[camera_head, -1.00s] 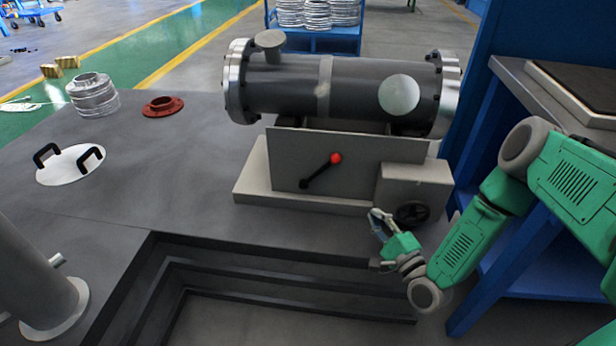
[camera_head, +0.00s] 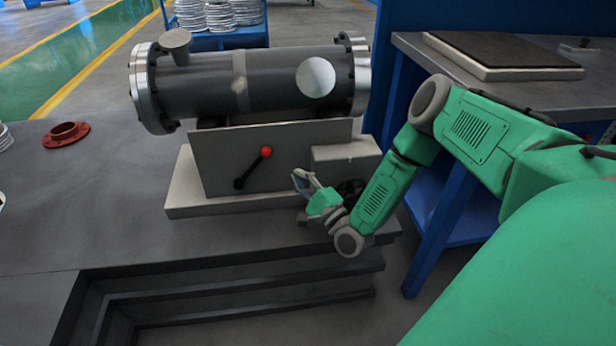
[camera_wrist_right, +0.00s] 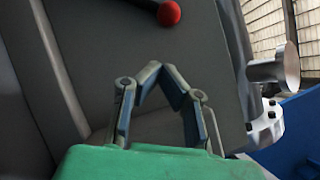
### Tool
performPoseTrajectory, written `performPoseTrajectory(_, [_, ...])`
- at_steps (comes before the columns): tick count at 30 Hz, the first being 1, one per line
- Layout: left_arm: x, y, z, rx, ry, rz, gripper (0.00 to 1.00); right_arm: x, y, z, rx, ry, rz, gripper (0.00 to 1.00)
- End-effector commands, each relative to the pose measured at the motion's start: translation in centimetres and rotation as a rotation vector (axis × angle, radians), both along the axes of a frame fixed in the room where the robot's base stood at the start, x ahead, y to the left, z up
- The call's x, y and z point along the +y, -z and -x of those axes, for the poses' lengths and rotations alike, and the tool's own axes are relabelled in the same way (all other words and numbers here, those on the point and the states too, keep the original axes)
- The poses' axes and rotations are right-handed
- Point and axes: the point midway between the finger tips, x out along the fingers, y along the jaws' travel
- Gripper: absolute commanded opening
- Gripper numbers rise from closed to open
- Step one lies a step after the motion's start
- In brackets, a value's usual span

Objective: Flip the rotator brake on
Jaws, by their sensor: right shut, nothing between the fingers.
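The brake lever is a black handle (camera_head: 252,169) with a red ball knob (camera_head: 266,152), on the front plate (camera_head: 215,160) of the stand under the grey flanged shell (camera_head: 270,80). It slants up to the right. In the right wrist view the red knob (camera_wrist_right: 168,13) is at the top, beyond the fingertips. My right gripper (camera_head: 299,175) is to the right of and a little below the knob, apart from it. Its fingertips (camera_wrist_right: 160,75) meet with nothing between them. My left gripper is not in view.
A black handwheel (camera_head: 350,188) sits beside my right gripper, partly hidden, below a grey box (camera_head: 345,155). A blue-framed workbench (camera_head: 440,200) stands at the right. Steps (camera_head: 230,290) drop away in front. A red flange (camera_head: 66,134) lies at the left.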

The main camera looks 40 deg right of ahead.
Motion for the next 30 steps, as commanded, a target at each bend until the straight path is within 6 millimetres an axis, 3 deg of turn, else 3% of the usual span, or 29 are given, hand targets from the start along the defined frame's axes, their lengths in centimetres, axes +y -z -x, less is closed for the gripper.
performPoseTrajectory(5, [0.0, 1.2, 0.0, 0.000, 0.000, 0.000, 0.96, -0.3, -0.8, -3.7, -0.004, 0.001, -0.002, 0.00])
performPoseTrajectory(12, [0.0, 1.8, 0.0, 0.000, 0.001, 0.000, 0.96, 1.9, -2.3, -5.5, 0.000, 0.001, -0.001, 0.00])
performPoseTrajectory(30, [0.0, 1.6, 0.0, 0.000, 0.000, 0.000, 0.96, 2.4, -2.9, -5.9, 0.006, 0.000, 0.007, 0.00])
